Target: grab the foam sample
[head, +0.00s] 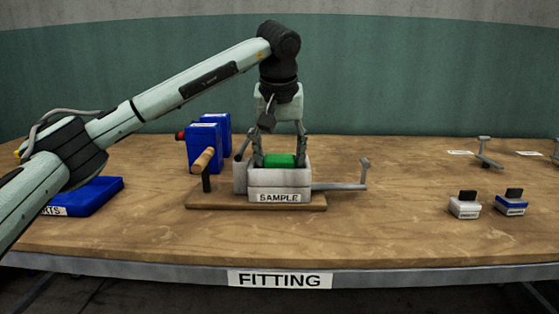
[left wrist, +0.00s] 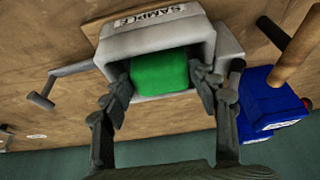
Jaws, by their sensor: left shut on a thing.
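The green foam sample (head: 280,160) sits in the grey holder labelled SAMPLE (head: 280,196), its top showing above the rim. My left gripper (head: 280,158) points straight down over the holder, with one finger on each side of the foam, and is shut on it. In the left wrist view the foam (left wrist: 160,73) lies between the two fingertips (left wrist: 162,85), inside the holder opening (left wrist: 150,40). The lower part of the foam is hidden by the holder walls. My right gripper is not in view.
The holder stands on a wooden board (head: 230,206) with a handle (head: 202,160) at its left and a grey lever (head: 340,187) at its right. Blue boxes (head: 203,145) stand behind left. A blue bin (head: 95,195) lies far left. Small blocks (head: 465,205) sit right. The table front is clear.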

